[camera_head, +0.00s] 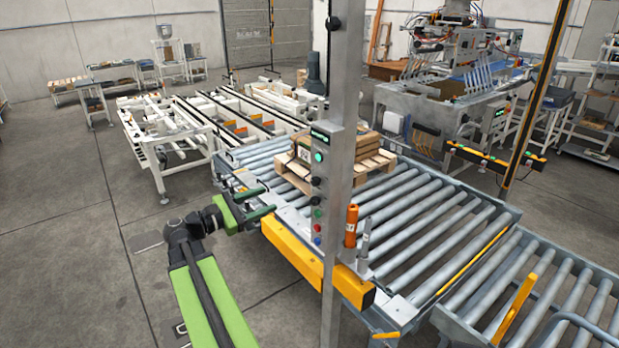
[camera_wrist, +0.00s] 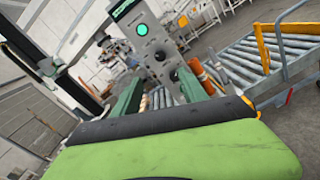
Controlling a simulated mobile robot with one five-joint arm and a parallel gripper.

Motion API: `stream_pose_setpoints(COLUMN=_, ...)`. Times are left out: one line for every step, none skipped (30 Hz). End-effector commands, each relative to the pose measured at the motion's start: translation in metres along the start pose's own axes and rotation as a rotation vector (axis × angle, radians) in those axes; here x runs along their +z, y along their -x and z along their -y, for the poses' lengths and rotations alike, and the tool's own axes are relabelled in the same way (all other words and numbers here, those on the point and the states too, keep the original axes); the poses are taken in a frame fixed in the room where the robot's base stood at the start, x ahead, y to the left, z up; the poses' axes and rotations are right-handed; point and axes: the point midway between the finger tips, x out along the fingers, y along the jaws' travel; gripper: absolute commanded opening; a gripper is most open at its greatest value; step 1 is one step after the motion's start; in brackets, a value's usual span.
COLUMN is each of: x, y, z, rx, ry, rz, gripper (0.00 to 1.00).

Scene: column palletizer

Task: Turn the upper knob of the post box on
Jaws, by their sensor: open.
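The post box (camera_head: 325,200) is a grey panel on the upright post. A green-lit round lamp sits near its top, and it also shows in the wrist view (camera_wrist: 150,42). Below the lamp is the dark upper knob (camera_head: 316,181), which appears in the wrist view (camera_wrist: 160,55) between my fingers. A second dark knob (camera_head: 316,200) sits lower. My gripper (camera_head: 266,203) is open and empty, to the left of the post and apart from the box. Its two green fingers (camera_wrist: 158,90) point toward the panel in the wrist view. The knobs' exact pointer angles are too small to tell.
A roller conveyor (camera_head: 420,235) runs behind and right of the post. A wooden pallet with boxes (camera_head: 380,163) stands on it. An orange cylinder (camera_head: 351,226) and a yellow beam (camera_head: 300,255) are close to the post. Floor at left is free.

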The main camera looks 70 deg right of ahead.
Motion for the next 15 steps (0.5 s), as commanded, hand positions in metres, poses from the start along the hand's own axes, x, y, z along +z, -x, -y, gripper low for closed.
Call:
stream_pose_setpoints(x=-0.001, y=-0.005, z=0.001, rx=-0.003, ry=-0.001, rz=0.000, gripper=0.51)
stream_pose_setpoints(x=-0.001, y=-0.010, z=0.001, rx=-0.003, ry=-0.001, rz=0.001, gripper=0.51)
stream_pose_setpoints(x=-0.001, y=-0.017, z=0.001, rx=-0.003, ry=-0.001, rz=0.000, gripper=0.51)
stream_pose_setpoints(x=-0.001, y=-0.023, z=0.001, rx=-0.003, ry=-0.001, rz=0.000, gripper=0.51)
stream_pose_setpoints(x=-0.001, y=-0.030, z=0.001, rx=-0.005, ry=-0.002, rz=0.000, gripper=0.51)
stream_pose_setpoints(x=-0.001, y=-0.040, z=0.001, rx=-0.004, ry=-0.002, rz=0.000, gripper=0.51)
stream_pose_setpoints(x=-0.001, y=-0.048, z=0.001, rx=-0.005, ry=-0.002, rz=0.000, gripper=0.51)
stream_pose_setpoints(x=-0.001, y=-0.055, z=0.001, rx=-0.004, ry=-0.002, rz=-0.001, gripper=0.51)
stream_pose_setpoints(x=-0.001, y=-0.066, z=0.001, rx=-0.005, ry=-0.002, rz=0.000, gripper=0.51)
stream_pose_setpoints(x=-0.001, y=-0.073, z=0.000, rx=-0.003, ry=-0.002, rz=-0.001, gripper=0.51)
stream_pose_setpoints(x=-0.001, y=-0.081, z=0.001, rx=-0.004, ry=-0.003, rz=-0.001, gripper=0.51)
stream_pose_setpoints(x=-0.001, y=-0.090, z=0.000, rx=-0.003, ry=-0.003, rz=-0.002, gripper=0.51)
stream_pose_setpoints(x=-0.002, y=-0.098, z=0.000, rx=-0.004, ry=-0.003, rz=-0.001, gripper=0.51)
stream_pose_setpoints(x=-0.002, y=-0.106, z=0.000, rx=-0.004, ry=-0.003, rz=-0.002, gripper=0.51)
stream_pose_setpoints(x=-0.002, y=-0.116, z=0.000, rx=-0.003, ry=-0.003, rz=-0.002, gripper=0.51)
